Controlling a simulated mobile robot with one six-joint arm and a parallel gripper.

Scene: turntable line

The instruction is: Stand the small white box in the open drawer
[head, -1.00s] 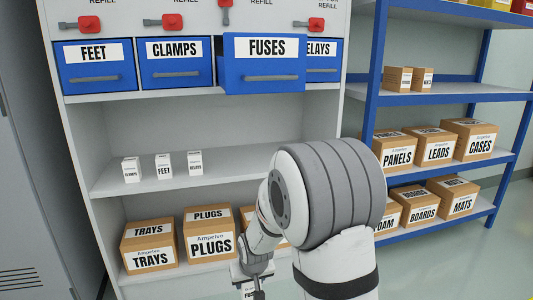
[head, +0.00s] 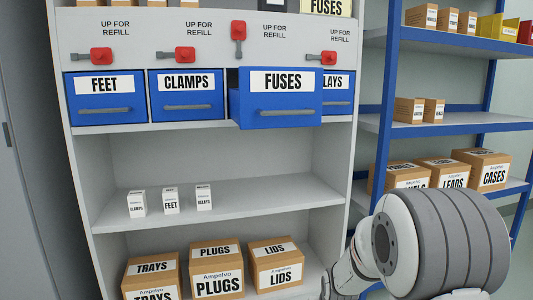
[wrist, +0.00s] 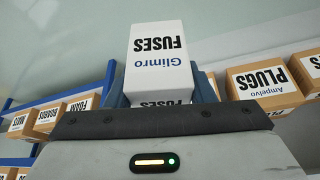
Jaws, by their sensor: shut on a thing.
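A small white box (wrist: 155,60) lettered "Glimro FUSES" shows upside down in the wrist view. My gripper (wrist: 160,92) is shut on it; the box sticks out beyond the dark front edge of the gripper. The gripper cannot be made out in the head view, where my arm fills the lower right. The blue FUSES drawer (head: 280,108) is pulled out from the cabinet, in front of its neighbours. Its inside is hidden behind its front in the head view.
The FEET drawer (head: 105,97) and CLAMPS drawer (head: 186,95) are shut; RELAYS (head: 337,92) is partly hidden. The red lever (head: 238,32) above FUSES stands upright. Several small white boxes (head: 170,201) stand on the shelf below. A blue rack (head: 385,120) stands at the right.

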